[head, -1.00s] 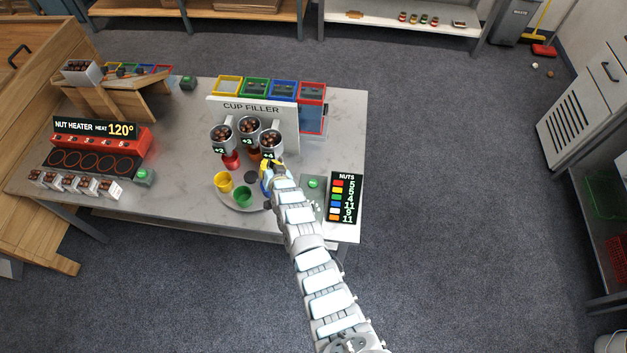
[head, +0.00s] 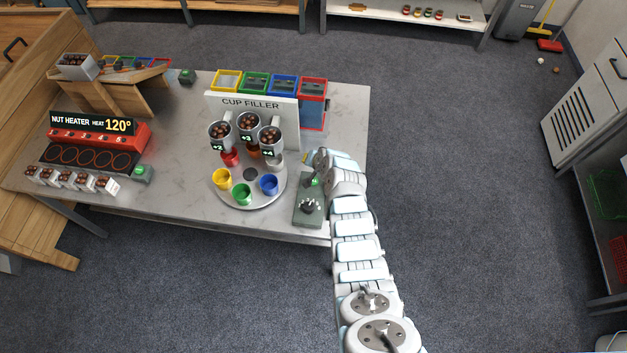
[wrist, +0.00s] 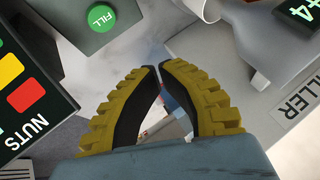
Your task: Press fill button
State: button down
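The green fill button (head: 313,182) sits on a grey-green control box (head: 308,216) at the table's right front. In the wrist view the button (wrist: 101,17), marked FILL, shows at the upper left. My gripper (wrist: 158,69) has yellow ridged fingers with their tips together and nothing held between them. The fingers are apart from the button. In the head view my wrist is right beside and behind the button and mostly hides the fingers. The blue cup (head: 269,184), green cup (head: 241,194) and yellow cup (head: 222,178) stand on the round turntable (head: 263,200).
The NUTS sign (wrist: 25,95) is close at left in the wrist view. The nut heater (head: 97,137) is at the table's left.

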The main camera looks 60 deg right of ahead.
aim_at(313, 181)
jog(key=shift+f, duration=0.15)
notch_tip(313, 181, down, 8)
jog(key=b, duration=0.7)
jog(key=shift+f, duration=0.25)
jog(key=shift+f+b, duration=0.2)
jog(key=shift+b, duration=0.15)
dwell(0.8)
jog(key=shift+f+b, duration=0.25)
jog(key=shift+b, duration=0.1)
jog(key=shift+f+b, duration=0.4)
dwell(0.8)
jog(key=shift+r, duration=0.15)
jog(key=shift+r+p, duration=0.65)
jog(key=shift+r, duration=0.05)
